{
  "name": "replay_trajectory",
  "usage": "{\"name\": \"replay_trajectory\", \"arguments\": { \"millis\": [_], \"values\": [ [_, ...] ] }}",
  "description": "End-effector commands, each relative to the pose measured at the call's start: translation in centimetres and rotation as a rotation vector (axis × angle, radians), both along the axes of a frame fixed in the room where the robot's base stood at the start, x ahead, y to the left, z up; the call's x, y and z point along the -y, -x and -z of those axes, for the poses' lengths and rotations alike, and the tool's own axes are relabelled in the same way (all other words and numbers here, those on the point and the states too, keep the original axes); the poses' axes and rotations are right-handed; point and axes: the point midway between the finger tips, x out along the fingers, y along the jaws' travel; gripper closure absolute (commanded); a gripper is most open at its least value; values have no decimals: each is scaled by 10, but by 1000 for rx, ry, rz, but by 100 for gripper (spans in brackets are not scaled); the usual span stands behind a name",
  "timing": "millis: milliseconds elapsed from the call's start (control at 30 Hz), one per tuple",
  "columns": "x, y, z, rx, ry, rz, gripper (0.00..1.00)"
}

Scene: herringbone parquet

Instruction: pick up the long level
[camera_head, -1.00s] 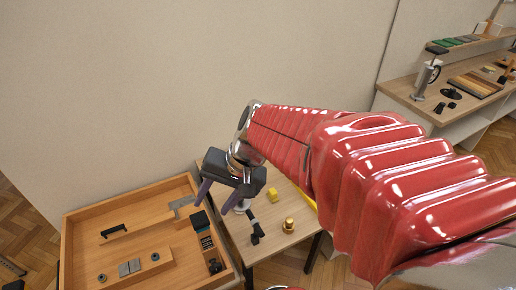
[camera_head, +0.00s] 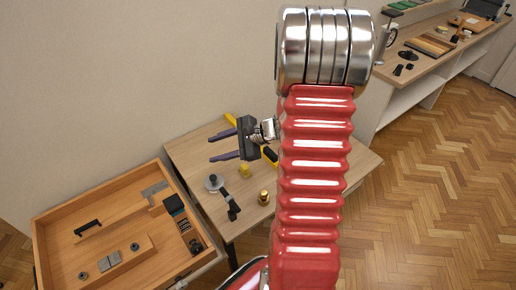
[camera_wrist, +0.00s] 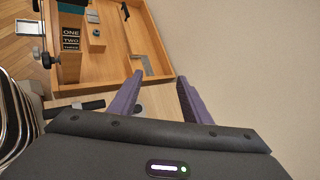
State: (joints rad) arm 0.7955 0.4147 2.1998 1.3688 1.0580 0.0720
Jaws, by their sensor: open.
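A long yellow bar with a black end, which looks like the long level (camera_head: 230,118), lies on the small wooden table in the head view. My gripper and arm hide much of it. My gripper (camera_head: 210,147) is open and empty above that table, its two purple fingers pointing left, away from the bar's middle. In the wrist view my gripper (camera_wrist: 160,75) shows its fingers apart with nothing between them. The level cannot be made out in the wrist view.
The small table (camera_head: 190,150) also carries a yellow block (camera_head: 244,170), a brass weight (camera_head: 263,198) and a black-handled tool (camera_head: 231,207). A walled wooden tray (camera_head: 45,250) with several items stands left. A wall runs behind. A workbench (camera_head: 420,75) stands far right.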

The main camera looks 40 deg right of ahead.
Motion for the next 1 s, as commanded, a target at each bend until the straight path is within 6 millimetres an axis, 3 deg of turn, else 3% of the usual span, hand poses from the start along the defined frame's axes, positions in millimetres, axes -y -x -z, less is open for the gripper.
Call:
{"name": "replay_trajectory", "arguments": {
  "millis": [367, 700, 833, 1000],
  "values": [
    [123, 6, 80, -13, -272, 463, 56],
    [224, 54, 166, -2, -471, 875, 56],
    [244, 70, 186, 1, -510, 967, 56],
    [252, 76, 194, 4, -524, 1003, 56]
  ]
}}
